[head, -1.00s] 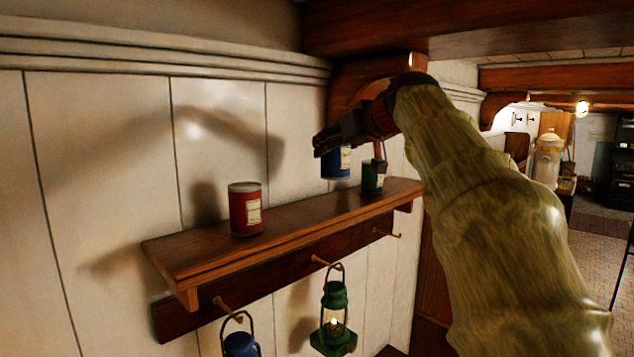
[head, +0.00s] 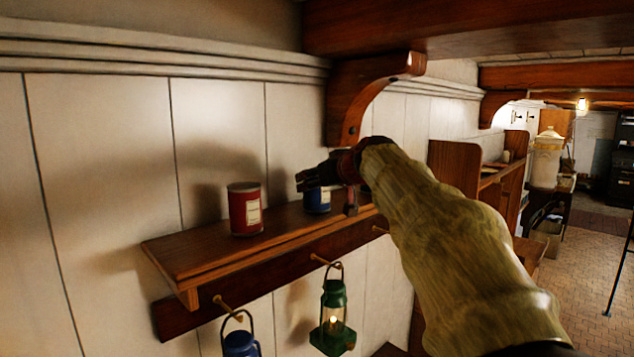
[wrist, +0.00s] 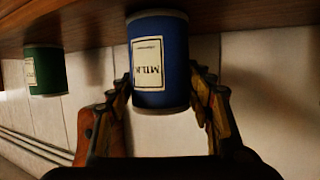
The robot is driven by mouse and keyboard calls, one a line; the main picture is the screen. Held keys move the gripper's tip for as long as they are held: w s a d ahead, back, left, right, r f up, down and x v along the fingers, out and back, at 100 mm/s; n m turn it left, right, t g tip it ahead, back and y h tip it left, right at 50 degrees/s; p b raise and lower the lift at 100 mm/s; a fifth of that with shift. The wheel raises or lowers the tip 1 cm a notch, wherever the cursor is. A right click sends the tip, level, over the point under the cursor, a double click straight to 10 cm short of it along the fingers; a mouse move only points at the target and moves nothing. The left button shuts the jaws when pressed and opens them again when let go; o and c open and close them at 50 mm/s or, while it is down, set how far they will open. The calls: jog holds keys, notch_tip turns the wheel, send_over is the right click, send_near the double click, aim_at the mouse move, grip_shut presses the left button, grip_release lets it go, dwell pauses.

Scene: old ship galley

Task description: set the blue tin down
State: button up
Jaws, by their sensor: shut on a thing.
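The blue tin (head: 317,201) has a pale label that reads MILK, upside down in the wrist view (wrist: 174,75). My gripper (head: 318,184) is shut on it, with one finger on each side of the tin in the wrist view (wrist: 162,88). The tin is upright at the wooden shelf (head: 205,252), to the right of the red tin. Its base is at or just above the board; I cannot tell whether it touches. The green tin (wrist: 45,71) stands on the shelf in the wrist view; in the head view my gripper and arm hide it.
The red tin (head: 245,208) stands on the shelf's left part, with a gap to the blue tin. A green lantern (head: 333,318) and a blue lantern (head: 240,344) hang from hooks below. A wooden bracket (head: 358,98) and beam are above my gripper.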

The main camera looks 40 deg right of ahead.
jog(key=shift+f, duration=0.1)
jog(key=o, duration=1.5)
jog(key=b+v, duration=0.2)
jog(key=v, duration=1)
